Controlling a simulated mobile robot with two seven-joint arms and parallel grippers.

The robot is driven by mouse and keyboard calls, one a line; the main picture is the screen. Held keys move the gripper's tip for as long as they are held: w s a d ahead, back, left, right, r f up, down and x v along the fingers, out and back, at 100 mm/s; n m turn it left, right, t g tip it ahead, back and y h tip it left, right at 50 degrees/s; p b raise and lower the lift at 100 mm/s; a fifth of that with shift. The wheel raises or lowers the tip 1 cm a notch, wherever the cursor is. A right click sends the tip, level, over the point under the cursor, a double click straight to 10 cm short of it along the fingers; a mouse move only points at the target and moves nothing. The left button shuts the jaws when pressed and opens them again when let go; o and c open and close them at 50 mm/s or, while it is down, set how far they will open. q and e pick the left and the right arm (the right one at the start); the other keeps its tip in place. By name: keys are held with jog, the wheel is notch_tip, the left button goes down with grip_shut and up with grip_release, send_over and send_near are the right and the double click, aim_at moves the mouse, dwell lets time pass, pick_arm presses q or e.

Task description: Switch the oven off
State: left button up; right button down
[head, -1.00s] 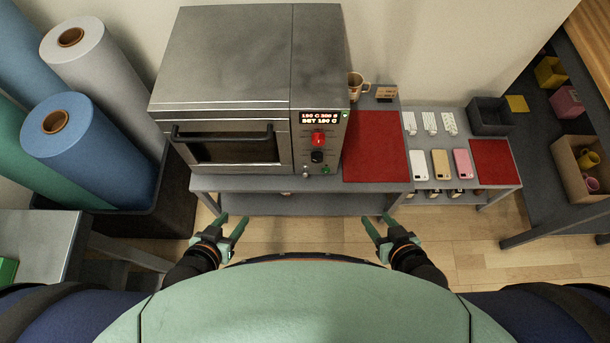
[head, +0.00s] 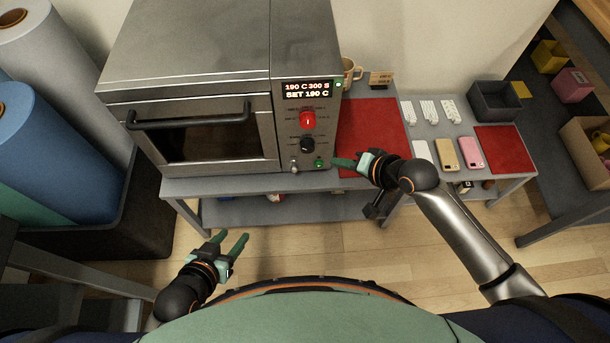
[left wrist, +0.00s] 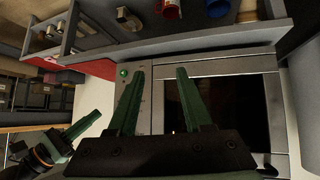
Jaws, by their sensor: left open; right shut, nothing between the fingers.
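The steel oven (head: 215,45) stands on the bench with its door shut; its display (head: 308,89) is lit, reading 190 C. Below the display are a red rocker or knob (head: 308,120), a black knob (head: 307,144), a small metal toggle (head: 294,166) and a green lit button or lamp (head: 319,163). My right gripper (head: 342,163) is shut, its tips just right of the green light; contact cannot be told. My left gripper (head: 229,243) is open and empty, low in front of the bench. In the left wrist view its fingers (left wrist: 158,100) frame part of the oven front (left wrist: 225,68).
A red mat (head: 372,120), a mug (head: 350,72) and a small sign (head: 381,79) are right of the oven. Phones (head: 471,152) and a dark bin (head: 495,100) lie further right. Large rolls (head: 55,150) stand at left. Floor before the bench is clear.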

jog(key=shift+w+f+m+g+b, duration=0.3)
jog(key=shift+w+f+m+b, duration=0.1)
jog(key=shift+w+b, duration=0.35)
jog(key=shift+a, duration=0.1)
